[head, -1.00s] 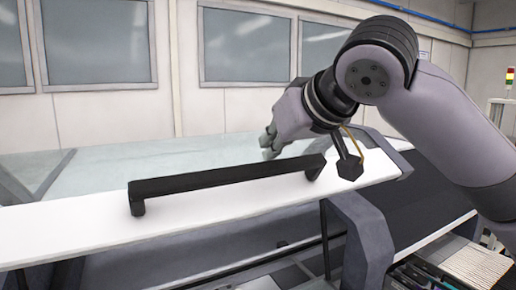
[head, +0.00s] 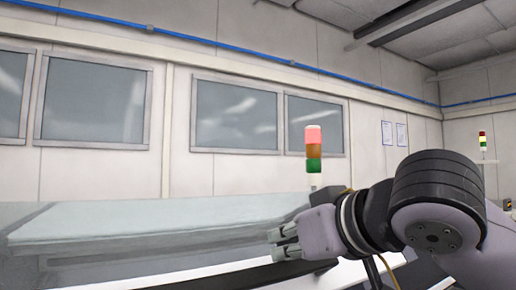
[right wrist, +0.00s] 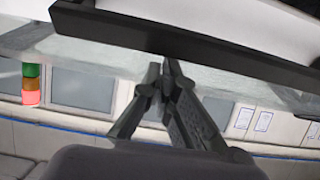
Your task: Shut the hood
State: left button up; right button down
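The hood shows low in the head view as a clear glass panel (head: 130,235) with a white front edge (head: 215,271). Its long black bar handle (head: 265,277) is partly cut off by the bottom of the picture. In the right wrist view, the handle (right wrist: 190,45) runs across the top, beyond my fingertips. My right gripper (head: 277,245) is just above the handle in the head view, pointing left. In the wrist view its fingertips (right wrist: 164,72) come together with nothing seen between them. Contact with the handle cannot be told. My left gripper is out of view.
A red, orange and green signal light (head: 314,155) stands behind my right gripper. Another signal light (head: 483,147) is farther right. Behind is a wall with windows (head: 237,115) and a blue pipe. The space above the hood looks clear.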

pick_arm(q)
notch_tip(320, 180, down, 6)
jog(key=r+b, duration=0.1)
jog(key=b, duration=0.4)
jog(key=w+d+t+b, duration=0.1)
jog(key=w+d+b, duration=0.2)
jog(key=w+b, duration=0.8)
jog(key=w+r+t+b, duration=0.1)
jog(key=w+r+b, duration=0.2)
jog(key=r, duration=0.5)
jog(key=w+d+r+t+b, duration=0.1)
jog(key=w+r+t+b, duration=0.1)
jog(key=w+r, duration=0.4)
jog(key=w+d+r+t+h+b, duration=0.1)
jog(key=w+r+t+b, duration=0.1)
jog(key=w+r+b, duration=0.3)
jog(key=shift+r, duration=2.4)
pick_arm(e)
notch_tip(320, 180, down, 28)
jog(key=w+a+t+y, duration=0.1)
jog(key=t+y, duration=0.1)
jog(key=t, duration=0.2)
jog(key=shift+w+y, duration=0.2)
jog(key=shift+y, duration=0.1)
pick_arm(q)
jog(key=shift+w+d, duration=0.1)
